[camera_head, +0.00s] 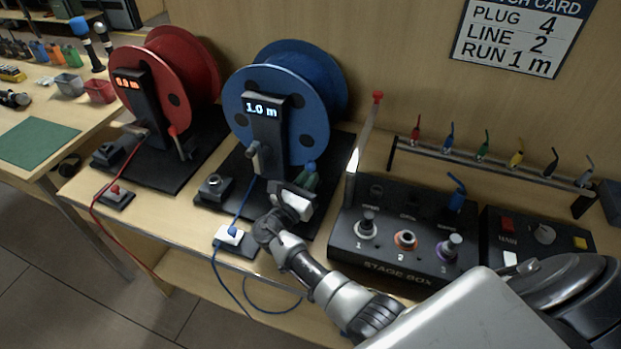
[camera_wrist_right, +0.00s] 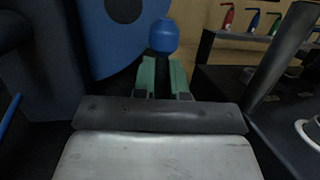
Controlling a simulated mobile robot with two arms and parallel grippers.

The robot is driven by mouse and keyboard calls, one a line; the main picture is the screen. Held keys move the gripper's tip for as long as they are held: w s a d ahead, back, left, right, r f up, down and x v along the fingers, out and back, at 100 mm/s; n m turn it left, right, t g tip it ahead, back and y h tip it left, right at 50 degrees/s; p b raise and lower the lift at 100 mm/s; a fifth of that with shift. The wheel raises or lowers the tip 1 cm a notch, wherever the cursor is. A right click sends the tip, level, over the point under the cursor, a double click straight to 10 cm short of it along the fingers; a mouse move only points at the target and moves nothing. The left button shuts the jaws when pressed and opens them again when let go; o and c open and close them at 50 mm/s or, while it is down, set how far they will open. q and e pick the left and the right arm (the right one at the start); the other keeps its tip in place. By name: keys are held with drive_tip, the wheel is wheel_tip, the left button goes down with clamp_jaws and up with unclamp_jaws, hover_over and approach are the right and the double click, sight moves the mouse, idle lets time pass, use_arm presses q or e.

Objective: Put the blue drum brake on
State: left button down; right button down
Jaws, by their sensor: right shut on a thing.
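The blue drum (camera_head: 277,100) stands on a black base on the bench, and its display (camera_head: 263,107) reads 1.0 m. Its brake lever has a blue knob (camera_head: 311,167) at the drum's lower right; the knob also shows in the wrist view (camera_wrist_right: 164,35). My right gripper (camera_head: 304,181) is at this lever, with its green fingertips (camera_wrist_right: 163,76) just below the knob. It is shut on the brake lever, whose shaft is mostly hidden between the fingers. My left gripper is not in view.
A red drum (camera_head: 184,75) with its own brake stands to the left. A stage box (camera_head: 402,240) with a tall red-tipped lever (camera_head: 363,135) stands close right of my gripper. A blue cable runs through a white-topped block (camera_head: 229,236) at the front edge. A plug rack (camera_head: 490,160) is behind.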

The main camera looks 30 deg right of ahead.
drive_tip(key=shift+w+d+r, duration=0.15)
drive_tip(key=shift+w+r, duration=0.05)
drive_tip(key=shift+r, duration=0.3)
drive_tip(key=c, duration=1.1)
unclamp_jaws()
drive_tip(key=shift+s+f, duration=0.15)
drive_tip(key=shift+f, duration=0.15)
